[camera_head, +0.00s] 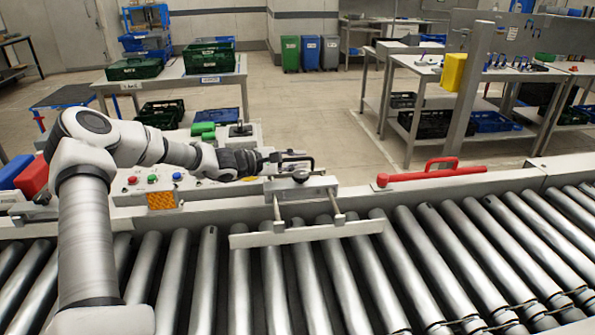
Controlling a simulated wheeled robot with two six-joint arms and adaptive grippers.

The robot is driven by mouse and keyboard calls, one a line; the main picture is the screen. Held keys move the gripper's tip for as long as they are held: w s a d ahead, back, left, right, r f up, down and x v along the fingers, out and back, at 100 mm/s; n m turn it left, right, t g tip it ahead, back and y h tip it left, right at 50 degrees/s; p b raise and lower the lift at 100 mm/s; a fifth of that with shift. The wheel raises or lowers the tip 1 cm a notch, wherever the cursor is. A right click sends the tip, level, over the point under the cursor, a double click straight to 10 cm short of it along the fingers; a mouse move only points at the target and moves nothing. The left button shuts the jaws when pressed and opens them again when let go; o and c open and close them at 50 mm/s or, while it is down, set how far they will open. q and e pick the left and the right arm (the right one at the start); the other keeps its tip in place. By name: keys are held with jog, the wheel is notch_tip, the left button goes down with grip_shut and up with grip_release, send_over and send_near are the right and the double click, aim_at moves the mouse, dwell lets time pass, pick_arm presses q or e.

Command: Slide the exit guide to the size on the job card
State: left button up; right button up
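The exit guide (306,233) is a pale straight bar lying crosswise above the rollers. Two rods join it to a grey bracket block (315,190) on the conveyor's far side rail. A round dark knob (300,176) sits on top of the block. My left gripper (290,161) reaches in from the left, its dark fingers right at the knob and the block's top. I cannot tell whether the fingers close on anything. My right gripper is not in view. I cannot make out a readable job card or size marks.
The roller conveyor (240,285) fills the foreground and carries no crate. A red lever (432,173) lies on the far rail to the right. A button panel (152,180) with an orange display (161,201) stands at left. Tables with crates are behind.

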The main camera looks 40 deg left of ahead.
pick_arm(q)
jog(key=shift+w+d, duration=0.1)
jog(key=shift+w, duration=0.05)
grip_shut()
jog(key=shift+w+a+f, duration=0.1)
jog(key=shift+w+a, duration=0.05)
jog(key=shift+a, duration=0.15)
jog(key=w+a+b, duration=0.6)
jog(key=a, duration=0.1)
jog(key=shift+a+r, duration=0.25)
jog(key=shift+r, duration=0.05)
grip_release()
jog(key=shift+w+a+f, duration=0.1)
jog(key=shift+w+f, duration=0.05)
jog(key=shift+f, duration=0.05)
